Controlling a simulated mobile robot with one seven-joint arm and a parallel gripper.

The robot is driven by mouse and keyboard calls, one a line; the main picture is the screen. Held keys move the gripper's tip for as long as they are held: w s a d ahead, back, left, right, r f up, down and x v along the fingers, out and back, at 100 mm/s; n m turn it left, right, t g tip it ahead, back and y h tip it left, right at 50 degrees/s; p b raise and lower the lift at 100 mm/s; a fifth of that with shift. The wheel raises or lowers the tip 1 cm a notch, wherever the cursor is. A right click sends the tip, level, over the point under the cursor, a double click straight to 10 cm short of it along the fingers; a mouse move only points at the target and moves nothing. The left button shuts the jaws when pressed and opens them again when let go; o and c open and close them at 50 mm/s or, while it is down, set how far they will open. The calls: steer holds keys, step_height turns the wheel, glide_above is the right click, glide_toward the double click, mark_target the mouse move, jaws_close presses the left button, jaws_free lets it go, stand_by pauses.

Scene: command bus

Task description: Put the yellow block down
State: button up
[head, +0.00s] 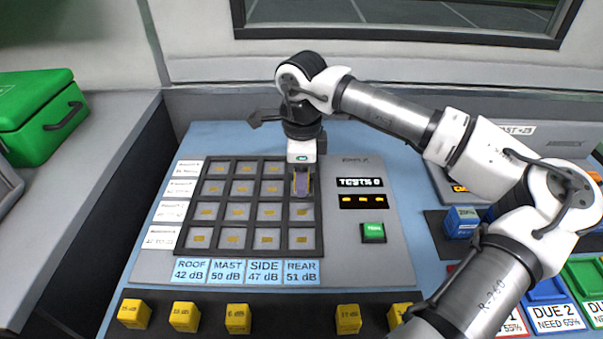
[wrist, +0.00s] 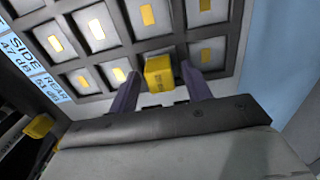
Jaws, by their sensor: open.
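In the wrist view a yellow block (wrist: 158,74) sits between the two purple fingers of my gripper (wrist: 158,88). The fingers are apart, with a gap visible beside the block. The block is at the dark-framed grid, but I cannot tell whether it rests on a cell floor. In the head view my gripper (head: 301,184) points down over the right-hand column of the grid (head: 251,205), near its upper part. There the fingers and wrist mostly hide the block.
Several other yellow blocks (head: 184,316) stand in a row along the front. A green button (head: 373,231) and a small display (head: 360,182) lie right of the grid. Blue label cards (head: 244,271) lie below it. A green case (head: 38,115) stands at left. Coloured trays (head: 553,305) fill the right.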

step_height(320, 180, up, 12)
steer(key=shift+f, duration=0.2)
steer(key=shift+a, duration=0.1)
stand_by(0.4)
